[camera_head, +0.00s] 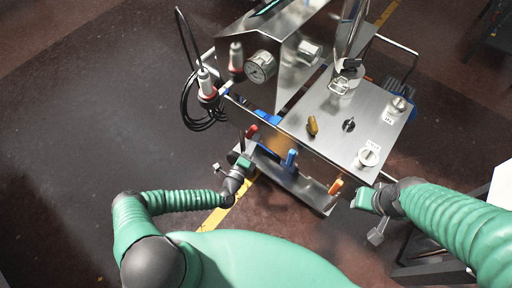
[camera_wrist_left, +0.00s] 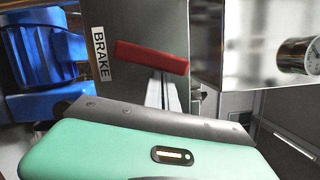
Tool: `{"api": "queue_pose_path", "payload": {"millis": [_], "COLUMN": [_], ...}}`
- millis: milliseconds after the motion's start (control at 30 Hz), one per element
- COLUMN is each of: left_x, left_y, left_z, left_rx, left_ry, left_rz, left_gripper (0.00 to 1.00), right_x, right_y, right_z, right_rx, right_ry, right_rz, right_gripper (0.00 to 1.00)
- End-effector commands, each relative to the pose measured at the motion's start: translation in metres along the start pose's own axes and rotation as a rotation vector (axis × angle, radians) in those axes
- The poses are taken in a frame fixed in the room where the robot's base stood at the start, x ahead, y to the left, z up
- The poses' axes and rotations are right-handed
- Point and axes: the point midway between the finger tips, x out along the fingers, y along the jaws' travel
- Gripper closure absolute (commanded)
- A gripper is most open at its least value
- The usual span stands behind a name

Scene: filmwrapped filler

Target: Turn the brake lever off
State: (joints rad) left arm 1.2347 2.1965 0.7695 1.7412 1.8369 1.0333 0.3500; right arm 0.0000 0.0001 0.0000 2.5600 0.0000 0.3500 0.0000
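The brake lever has a red handle (camera_head: 251,131) at the front left of the steel machine in the head view. In the left wrist view the red handle (camera_wrist_left: 152,56) is tilted slightly on a metal stem, beside a white BRAKE label (camera_wrist_left: 103,53). My left gripper (camera_head: 242,158) is just in front of and below the red handle, seemingly apart from it. The wrist view shows my gripper's green and grey body (camera_wrist_left: 150,135) below the lever, with its fingertips hidden. My right gripper (camera_head: 364,201) is by the machine's front right corner, its fingers unclear.
The steel machine (camera_head: 330,110) also carries a blue handle (camera_head: 291,157) and an orange handle (camera_head: 336,186) along its front. A pressure gauge (camera_head: 261,67) and a coiled black cable (camera_head: 199,113) are at its left. Open dark floor (camera_head: 90,110) lies left.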

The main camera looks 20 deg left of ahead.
Motion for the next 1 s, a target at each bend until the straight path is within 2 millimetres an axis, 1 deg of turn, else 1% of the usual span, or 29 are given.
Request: {"api": "queue_pose_path", "payload": {"millis": [33, 300, 600, 1000], "left_x": [0.001, 0.004, 0.005, 0.006], "left_y": [-0.006, -0.008, -0.008, -0.008], "left_z": [0.006, 0.017, 0.022, 0.024], "left_rx": [-0.035, -0.215, -0.207, -0.205], "left_ry": [-0.006, -0.005, -0.004, -0.006], "left_rz": [0.01, 0.055, 0.052, 0.051], "left_gripper": [1.0, 1.0, 1.0, 1.0], "right_x": [-0.01, -0.026, -0.033, -0.034], "right_y": [0.0, 0.0, 0.0, 0.0], "right_z": [-0.002, -0.006, -0.008, -0.008], "right_rx": [0.0, 0.0, 0.0, 0.0], "right_ry": [0.0, 0.0, 0.0, 0.0], "right_rz": [0.0, 0.0, 0.0, 0.0], "right_gripper": [0.64, 0.64, 0.64, 0.64]}}
